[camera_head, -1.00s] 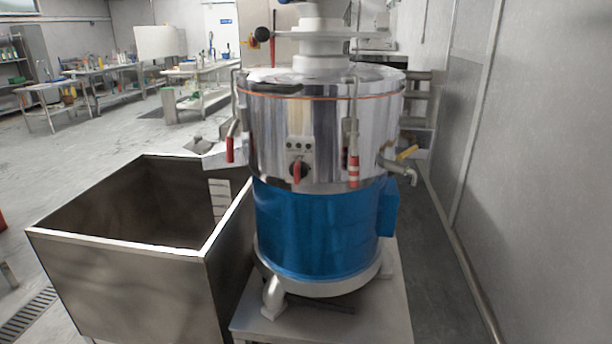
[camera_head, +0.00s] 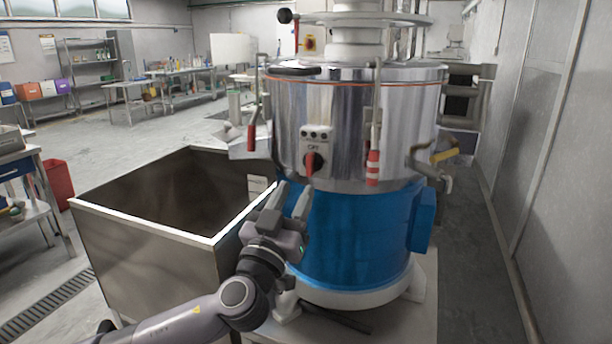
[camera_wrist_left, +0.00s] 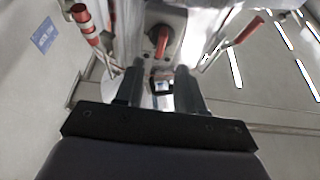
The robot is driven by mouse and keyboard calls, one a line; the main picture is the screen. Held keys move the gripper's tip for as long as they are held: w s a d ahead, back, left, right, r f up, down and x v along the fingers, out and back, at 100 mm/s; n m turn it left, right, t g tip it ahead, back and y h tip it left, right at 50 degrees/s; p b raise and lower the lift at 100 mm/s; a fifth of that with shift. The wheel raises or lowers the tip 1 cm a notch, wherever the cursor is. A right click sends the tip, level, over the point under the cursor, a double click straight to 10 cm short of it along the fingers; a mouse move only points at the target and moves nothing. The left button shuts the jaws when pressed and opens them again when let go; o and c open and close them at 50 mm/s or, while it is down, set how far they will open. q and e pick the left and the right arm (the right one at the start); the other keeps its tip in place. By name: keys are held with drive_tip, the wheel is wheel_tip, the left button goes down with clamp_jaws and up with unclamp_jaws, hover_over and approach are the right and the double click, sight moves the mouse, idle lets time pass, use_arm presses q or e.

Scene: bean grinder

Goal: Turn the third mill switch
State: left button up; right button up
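The mill (camera_head: 348,125) is a large drum, shiny metal above and blue below, standing on a pale table. A rotary switch with a red handle (camera_head: 310,165) sits on a small panel on its front, under a mark that reads OFF; the handle points down. My left gripper (camera_head: 292,193) is open and empty, below and slightly left of the switch, in front of the drum and apart from it. In the left wrist view the red switch handle (camera_wrist_left: 161,44) shows beyond and between the fingers (camera_wrist_left: 160,78). My right gripper is not in view.
An open metal bin (camera_head: 150,235) stands left of the mill, close to my left arm. Red-handled clamps (camera_head: 252,136) and (camera_head: 373,168) flank the switch. A tap (camera_head: 440,180) sticks out at the right. A wall runs along the right side.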

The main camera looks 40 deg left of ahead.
sight(308, 166)
use_arm(q)
drive_tip(key=p+x, duration=0.2)
drive_tip(key=x, duration=0.3)
drive_tip(key=shift+a+r, duration=0.15)
drive_tip(key=shift+w+a+r, duration=0.1)
drive_tip(key=shift+w+a, duration=0.05)
drive_tip(key=shift+w, duration=0.6)
clamp_jaws()
